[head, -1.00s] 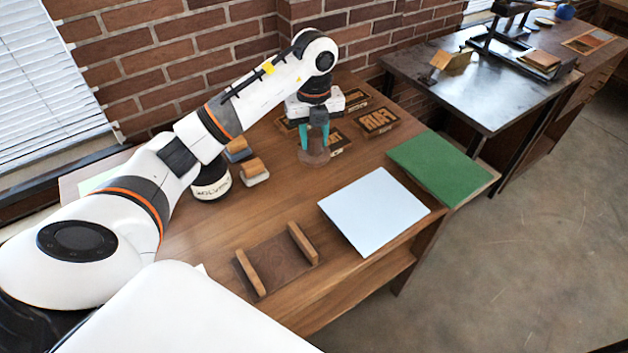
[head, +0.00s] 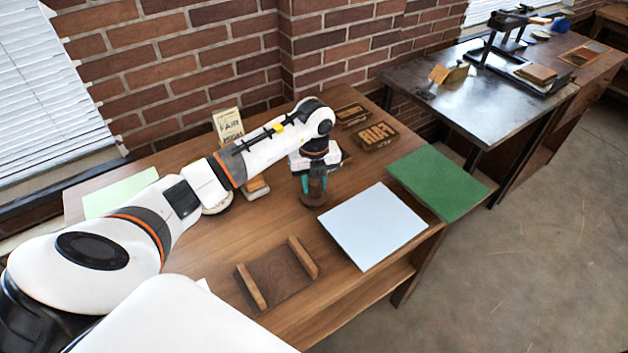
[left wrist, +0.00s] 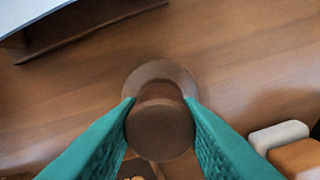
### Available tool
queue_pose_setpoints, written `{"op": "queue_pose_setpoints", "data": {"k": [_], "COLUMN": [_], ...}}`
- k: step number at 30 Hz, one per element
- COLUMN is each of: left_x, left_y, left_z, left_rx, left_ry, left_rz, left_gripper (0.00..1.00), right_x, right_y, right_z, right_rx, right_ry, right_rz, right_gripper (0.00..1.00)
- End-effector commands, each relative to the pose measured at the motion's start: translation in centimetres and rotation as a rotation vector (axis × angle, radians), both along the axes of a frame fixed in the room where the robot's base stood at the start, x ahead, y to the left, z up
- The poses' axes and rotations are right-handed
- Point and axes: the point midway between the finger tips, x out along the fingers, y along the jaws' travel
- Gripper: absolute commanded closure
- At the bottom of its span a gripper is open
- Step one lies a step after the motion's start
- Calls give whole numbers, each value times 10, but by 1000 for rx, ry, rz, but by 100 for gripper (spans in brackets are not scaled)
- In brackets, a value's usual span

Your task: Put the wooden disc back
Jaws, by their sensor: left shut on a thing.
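The wooden disc (head: 312,201) is dark brown and round with a raised knob. My left gripper (head: 313,186) is shut on its knob, with one teal finger on each side. In the left wrist view the disc (left wrist: 158,75) shows between the two fingertips (left wrist: 160,103), its base spreading beyond the knob. It is over bare tabletop, left of the pale blue sheet (head: 372,226); I cannot tell whether it touches the wood. My right gripper is not in view.
A dark board with two wooden rails (head: 277,277) lies nearer the front. Letter blocks (head: 375,135) and a green sheet (head: 437,181) are to the right. A wooden-topped block (head: 256,188) stands left of the gripper, partly behind my arm. A lettered card (head: 228,125) stands at the wall.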

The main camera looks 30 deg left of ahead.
Motion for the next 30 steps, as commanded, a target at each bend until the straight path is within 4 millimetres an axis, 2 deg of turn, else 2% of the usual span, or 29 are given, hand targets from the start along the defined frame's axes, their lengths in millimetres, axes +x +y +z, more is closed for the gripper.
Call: {"op": "queue_pose_setpoints", "data": {"k": [2, 3, 6, 14, 18, 23, 30], "left_x": [0, 0, 0, 0, 1, 1, 1], "left_y": [0, 0, 0, 0, 0, 1, 0], "left_z": [-4, -2, -2, -1, 6, 34, 86], "left_rx": [0, 0, 0, 0, 1, 2, 1], "left_ry": [0, 0, 0, 0, -2, -6, -5], "left_rz": [0, 0, 0, 0, 0, 0, 1], "left_gripper": [91, 61, 45, 45, 45, 45, 45], "right_x": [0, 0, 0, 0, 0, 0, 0], "right_y": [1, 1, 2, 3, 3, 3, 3], "right_z": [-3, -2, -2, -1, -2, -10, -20], "right_rx": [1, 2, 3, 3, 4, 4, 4], "right_ry": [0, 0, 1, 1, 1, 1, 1], "right_rz": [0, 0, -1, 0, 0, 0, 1], "right_gripper": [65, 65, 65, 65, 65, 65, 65]}}
